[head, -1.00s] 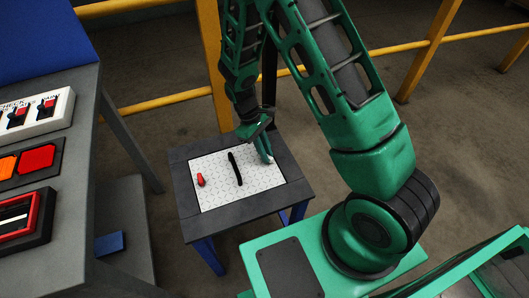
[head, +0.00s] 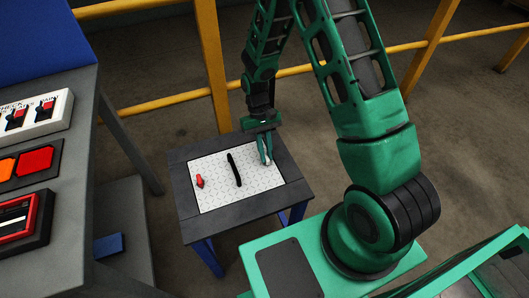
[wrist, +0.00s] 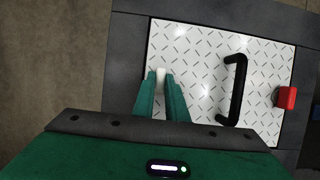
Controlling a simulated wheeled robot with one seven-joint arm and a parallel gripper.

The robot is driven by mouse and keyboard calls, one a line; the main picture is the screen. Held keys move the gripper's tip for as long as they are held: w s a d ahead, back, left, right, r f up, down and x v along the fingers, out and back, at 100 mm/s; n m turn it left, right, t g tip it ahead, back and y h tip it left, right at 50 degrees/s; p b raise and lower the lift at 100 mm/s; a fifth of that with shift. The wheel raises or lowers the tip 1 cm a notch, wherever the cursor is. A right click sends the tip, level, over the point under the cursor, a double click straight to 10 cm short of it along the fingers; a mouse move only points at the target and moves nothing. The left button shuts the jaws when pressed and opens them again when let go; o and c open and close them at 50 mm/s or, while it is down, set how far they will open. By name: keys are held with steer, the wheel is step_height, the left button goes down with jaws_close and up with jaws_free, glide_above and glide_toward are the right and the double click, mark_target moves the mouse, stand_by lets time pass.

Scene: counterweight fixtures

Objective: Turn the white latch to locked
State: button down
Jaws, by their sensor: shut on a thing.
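The white latch (wrist: 161,77) shows in the wrist view between the two green fingertips of my gripper (wrist: 161,92). Only its end shows there; the fingers hide the rest. It sits on the left part of a diamond-plate panel (wrist: 200,50). In the head view my gripper (head: 265,160) points down at the right side of the panel (head: 215,197), and the latch is hidden behind the fingers. My gripper is shut on the latch. Its locked or unlocked marking cannot be seen.
A black bar handle (head: 234,169) stands mid-panel, and a red part (head: 200,181) is at its left. The panel is set in a dark table (head: 188,224) on blue legs. A grey console (head: 80,120) with switches stands left. Yellow rails (head: 160,103) run behind.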

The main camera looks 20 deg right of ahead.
stand_by(0.4)
steer(key=c, duration=1.8)
jaws_free()
steer(key=shift+o, duration=0.2)
steer(key=v, duration=0.7)
steer(key=shift+r, duration=0.2)
steer(key=shift+w, duration=0.15)
